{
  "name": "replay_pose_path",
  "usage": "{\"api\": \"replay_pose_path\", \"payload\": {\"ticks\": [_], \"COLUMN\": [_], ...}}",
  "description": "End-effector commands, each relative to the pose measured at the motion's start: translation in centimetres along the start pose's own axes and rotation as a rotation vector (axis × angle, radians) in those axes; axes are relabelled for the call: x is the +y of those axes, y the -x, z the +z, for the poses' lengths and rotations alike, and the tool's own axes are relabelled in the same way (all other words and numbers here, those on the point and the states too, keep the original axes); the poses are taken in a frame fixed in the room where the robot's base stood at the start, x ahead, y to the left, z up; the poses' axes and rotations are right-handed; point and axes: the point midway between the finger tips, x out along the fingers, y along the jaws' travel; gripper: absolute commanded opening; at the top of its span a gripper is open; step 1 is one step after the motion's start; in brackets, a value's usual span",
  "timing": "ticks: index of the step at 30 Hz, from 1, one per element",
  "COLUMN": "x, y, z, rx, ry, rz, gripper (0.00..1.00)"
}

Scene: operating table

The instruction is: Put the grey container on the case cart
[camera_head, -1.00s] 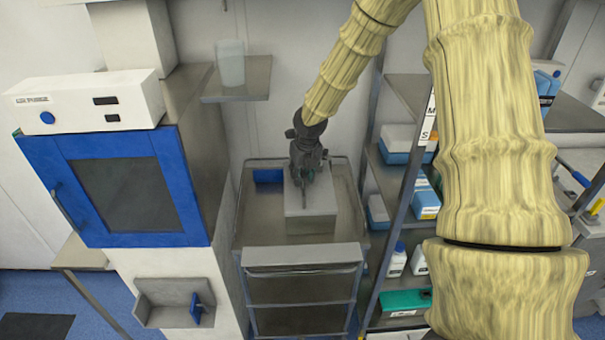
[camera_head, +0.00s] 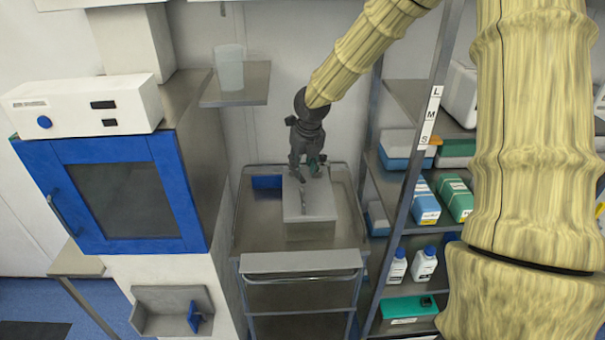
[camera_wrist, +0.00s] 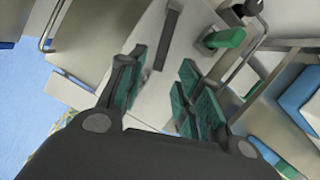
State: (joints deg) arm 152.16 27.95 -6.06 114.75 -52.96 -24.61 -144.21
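The grey container (camera_head: 309,207) is a light grey box standing upright on the top shelf of the metal case cart (camera_head: 262,228). My gripper (camera_head: 306,176) is just above the container, toward its back in the head view. In the wrist view, my gripper (camera_wrist: 160,98) has its two green-padded fingers spread apart with nothing held between them. The pale top of the container (camera_wrist: 180,62) lies beyond the fingers, with a dark slot or handle on it. The gripper hides part of the container's back edge in the head view.
A blue bin (camera_head: 267,183) sits at the back left of the cart top. A cabinet with a blue door (camera_head: 120,195) stands to the left. A shelf rack (camera_head: 397,190) with bottles and boxes stands close on the right. A wall shelf (camera_head: 236,92) holds a clear container.

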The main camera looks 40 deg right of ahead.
Motion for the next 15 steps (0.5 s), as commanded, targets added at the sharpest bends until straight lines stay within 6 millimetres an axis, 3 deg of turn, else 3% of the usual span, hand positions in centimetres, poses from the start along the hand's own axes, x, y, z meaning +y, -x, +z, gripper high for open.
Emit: {"api": "replay_pose_path", "payload": {"ticks": [9,15], "x": [0.0,0.0], "y": [3.7,4.8], "z": [0.1,0.0], "rx": [-0.002,0.0], "ry": [-0.001,-0.001], "rz": [0.0,0.0], "gripper": [0.34,0.34]}}
